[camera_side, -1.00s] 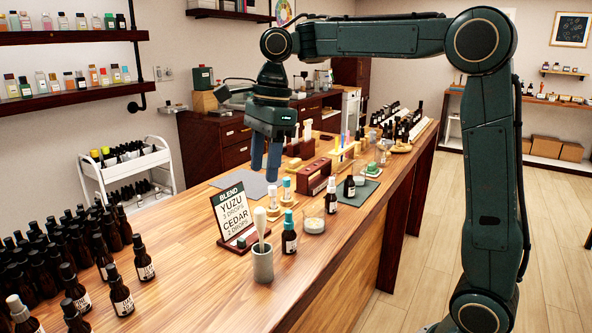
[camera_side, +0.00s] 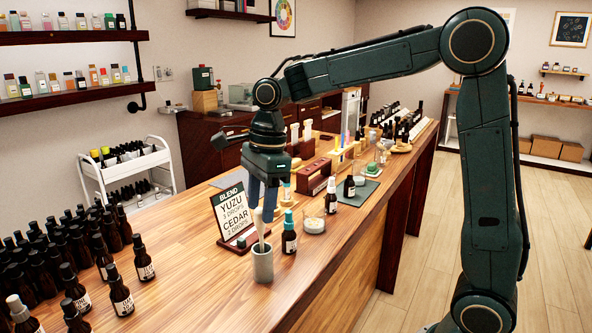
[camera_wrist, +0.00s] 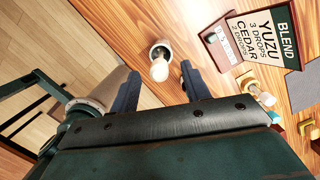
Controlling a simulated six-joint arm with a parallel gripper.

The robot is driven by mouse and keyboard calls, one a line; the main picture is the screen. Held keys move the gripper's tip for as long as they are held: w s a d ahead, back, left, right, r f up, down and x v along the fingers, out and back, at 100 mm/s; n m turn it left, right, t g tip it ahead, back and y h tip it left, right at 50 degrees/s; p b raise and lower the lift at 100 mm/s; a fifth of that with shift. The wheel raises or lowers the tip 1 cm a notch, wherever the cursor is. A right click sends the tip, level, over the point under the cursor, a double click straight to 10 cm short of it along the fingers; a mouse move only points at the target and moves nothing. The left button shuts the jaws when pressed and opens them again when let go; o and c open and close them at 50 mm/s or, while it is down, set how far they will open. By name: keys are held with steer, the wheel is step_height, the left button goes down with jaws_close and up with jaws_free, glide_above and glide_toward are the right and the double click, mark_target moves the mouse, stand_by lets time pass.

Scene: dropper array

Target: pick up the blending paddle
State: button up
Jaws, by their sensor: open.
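The blending paddle (camera_side: 260,228) looks pale, with a bulbous top, and stands leaning slightly in a grey cup (camera_side: 263,266) on the wooden counter. Its lower end is hidden inside the cup. My gripper (camera_side: 263,207) points down just above and partly behind the paddle's top in the side view. In the wrist view the paddle's rounded top (camera_wrist: 160,70) shows between the two open fingers (camera_wrist: 160,75), with clear space on both sides. The fingers hold nothing, and I see no contact.
The blend sign (camera_side: 230,213) stands close behind the cup to the left. Many dark bottles (camera_side: 55,255) crowd the left end. The counter in front is clear.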

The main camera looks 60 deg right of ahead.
mark_target(260, 236)
steer(key=shift+f, duration=0.1)
steer(key=shift+w+a+f, duration=0.1)
steer(key=shift+a+f, duration=0.05)
steer(key=shift+f, duration=1.1)
steer(key=shift+a+f, duration=0.15)
steer(key=shift+f, duration=1.1)
steer(key=shift+c, duration=0.2)
jaws_close()
